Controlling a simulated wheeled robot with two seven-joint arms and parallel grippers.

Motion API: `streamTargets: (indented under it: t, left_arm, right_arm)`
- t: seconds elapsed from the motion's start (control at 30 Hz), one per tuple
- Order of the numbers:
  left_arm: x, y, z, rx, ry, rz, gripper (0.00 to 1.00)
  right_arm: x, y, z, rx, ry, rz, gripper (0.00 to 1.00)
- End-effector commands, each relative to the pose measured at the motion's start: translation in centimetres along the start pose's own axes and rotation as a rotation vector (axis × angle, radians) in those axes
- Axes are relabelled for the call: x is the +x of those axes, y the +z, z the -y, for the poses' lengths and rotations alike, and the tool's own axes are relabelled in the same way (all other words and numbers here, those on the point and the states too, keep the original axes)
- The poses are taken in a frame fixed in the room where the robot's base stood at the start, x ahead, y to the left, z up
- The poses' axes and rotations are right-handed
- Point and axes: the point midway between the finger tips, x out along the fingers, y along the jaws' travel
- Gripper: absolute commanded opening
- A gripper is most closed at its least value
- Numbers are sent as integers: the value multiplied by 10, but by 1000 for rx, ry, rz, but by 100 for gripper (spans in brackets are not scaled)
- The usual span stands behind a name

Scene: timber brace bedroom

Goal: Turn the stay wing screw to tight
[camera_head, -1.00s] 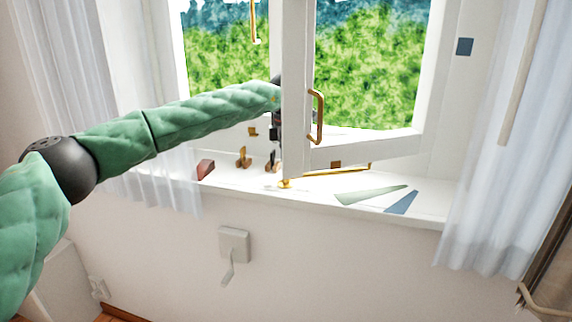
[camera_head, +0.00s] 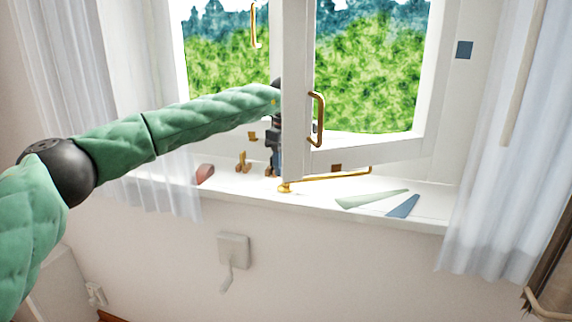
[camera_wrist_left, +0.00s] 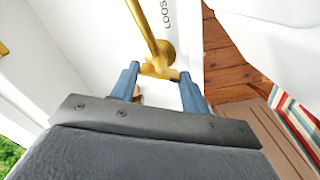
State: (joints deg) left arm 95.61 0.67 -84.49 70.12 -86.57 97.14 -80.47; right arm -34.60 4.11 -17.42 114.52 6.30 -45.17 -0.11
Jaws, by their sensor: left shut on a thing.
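The brass stay (camera_head: 330,177) runs along the white sill from a brass foot (camera_head: 284,188) below the open sash. In the left wrist view, the stay's rod (camera_wrist_left: 143,25) leads to a round brass boss, with the brass wing screw (camera_wrist_left: 160,71) in front of it. My left gripper (camera_wrist_left: 160,82) has its blue fingers on either side of the wing screw, shut on it. Dark lettering reading "LOOS" (camera_wrist_left: 165,14) shows beside the rod, partly cut off. In the head view, my left gripper (camera_head: 275,165) is low over the sill, partly hidden by the sash. My right gripper is out of view.
The sash (camera_head: 296,100) with its brass handle (camera_head: 318,118) stands close to my left gripper. Curtains hang at both sides.

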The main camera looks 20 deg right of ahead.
Motion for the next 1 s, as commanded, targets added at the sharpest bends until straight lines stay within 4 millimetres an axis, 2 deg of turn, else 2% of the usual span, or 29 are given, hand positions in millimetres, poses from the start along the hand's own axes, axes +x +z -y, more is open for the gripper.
streamTargets:
  t: [0.33, 0.87, 0.9, 0.97, 1.0]
  left_arm:
    - [-2, -2, 0, 127, 3, -2, 23]
    - [-2, -2, 0, 147, 3, -3, 23]
    - [-2, -2, 0, 147, 3, -2, 53]
    - [-2, -2, 0, 147, 3, -2, 65]
    - [-2, -1, 0, 147, 2, -2, 67]
  right_arm:
    - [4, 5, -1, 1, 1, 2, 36]
    - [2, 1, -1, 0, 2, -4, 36]
    - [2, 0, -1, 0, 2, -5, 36]
    - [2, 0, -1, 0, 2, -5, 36]
    - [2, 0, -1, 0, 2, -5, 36]
